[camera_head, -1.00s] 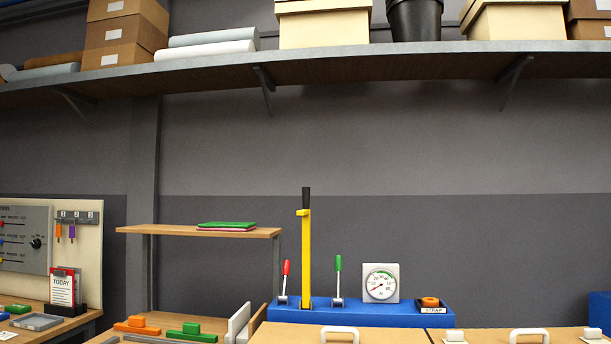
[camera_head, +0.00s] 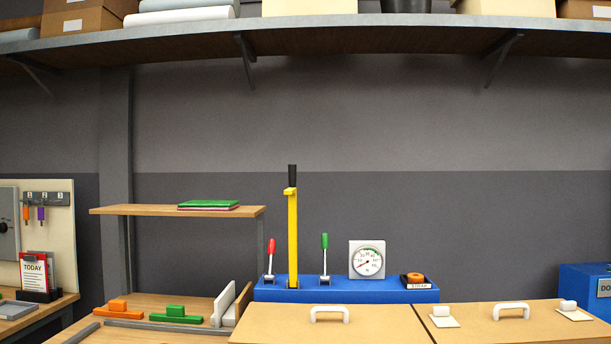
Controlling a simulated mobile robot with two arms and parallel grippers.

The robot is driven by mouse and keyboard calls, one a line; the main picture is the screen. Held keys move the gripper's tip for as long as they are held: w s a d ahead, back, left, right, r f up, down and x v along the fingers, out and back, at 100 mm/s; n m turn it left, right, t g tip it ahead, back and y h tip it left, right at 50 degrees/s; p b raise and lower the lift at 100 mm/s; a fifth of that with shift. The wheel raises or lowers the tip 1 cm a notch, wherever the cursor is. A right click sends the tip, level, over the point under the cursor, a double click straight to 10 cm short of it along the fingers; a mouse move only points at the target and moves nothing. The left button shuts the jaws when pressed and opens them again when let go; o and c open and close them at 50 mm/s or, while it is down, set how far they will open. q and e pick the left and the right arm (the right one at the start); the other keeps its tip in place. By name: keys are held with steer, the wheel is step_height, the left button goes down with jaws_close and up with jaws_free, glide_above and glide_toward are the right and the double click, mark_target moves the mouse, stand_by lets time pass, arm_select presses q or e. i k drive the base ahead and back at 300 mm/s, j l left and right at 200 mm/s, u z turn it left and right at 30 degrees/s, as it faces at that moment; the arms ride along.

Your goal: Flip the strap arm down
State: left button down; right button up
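The strap arm (camera_head: 293,236) is a yellow upright bar with a black grip at its top. It stands vertical on the blue strap machine (camera_head: 340,292) at the back of the work area. A red-handled lever (camera_head: 271,258) stands to its left and a green-handled lever (camera_head: 325,256) to its right, both upright. A white dial gauge (camera_head: 367,259) and an orange button (camera_head: 415,279) above a small label sit further right on the machine. Neither of my grippers shows in the head view.
Tan boxes with white handles (camera_head: 330,313) fill the front. Orange (camera_head: 118,310) and green (camera_head: 176,315) blocks lie on the bench to the left. A small wooden shelf (camera_head: 180,210) stands behind them. A long shelf (camera_head: 330,38) with boxes runs above. A blue box (camera_head: 585,287) is at right.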

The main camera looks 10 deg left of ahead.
mark_target(291, 192)
steer(key=i+j+z, duration=0.15)
steer(key=j+z, duration=0.25)
steer(key=j, duration=0.4)
steer(key=j+z, duration=0.4)
steer(key=j, duration=0.45)
steer(key=i, duration=0.05)
